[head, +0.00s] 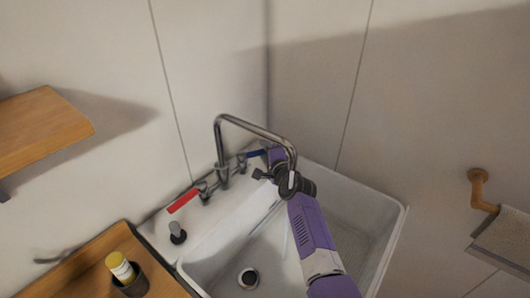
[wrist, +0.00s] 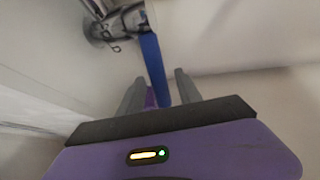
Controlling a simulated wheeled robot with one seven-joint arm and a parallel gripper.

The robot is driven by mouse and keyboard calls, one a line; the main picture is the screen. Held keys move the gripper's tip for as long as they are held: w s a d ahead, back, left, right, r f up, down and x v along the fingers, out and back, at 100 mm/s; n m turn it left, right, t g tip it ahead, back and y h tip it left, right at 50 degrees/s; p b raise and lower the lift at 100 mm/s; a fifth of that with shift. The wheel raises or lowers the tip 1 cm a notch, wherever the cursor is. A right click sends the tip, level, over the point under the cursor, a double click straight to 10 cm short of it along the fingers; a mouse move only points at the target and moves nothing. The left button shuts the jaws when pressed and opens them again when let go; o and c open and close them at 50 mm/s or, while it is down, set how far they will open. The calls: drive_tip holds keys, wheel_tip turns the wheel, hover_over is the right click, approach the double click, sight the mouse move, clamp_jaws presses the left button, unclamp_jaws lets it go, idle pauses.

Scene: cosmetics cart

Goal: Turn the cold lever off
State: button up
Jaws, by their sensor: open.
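The blue cold lever (head: 257,154) sticks out from the right side of the faucet in the head view. In the wrist view the blue lever (wrist: 152,68) runs down from the metal valve toward the space between my fingers. My gripper (wrist: 160,92) is open, with one finger on each side of the lever's lower end; I cannot tell whether either touches it. In the head view my gripper (head: 264,174) is by the lever, partly hidden behind the spout and arm. The red lever (head: 184,200) points to the lower left.
The chrome spout (head: 252,127) arches close to my arm. The white sink (head: 215,268) lies below, with a soap pump (head: 177,233) on its left ledge. Walls stand close behind.

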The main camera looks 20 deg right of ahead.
clamp_jaws()
idle(1.3)
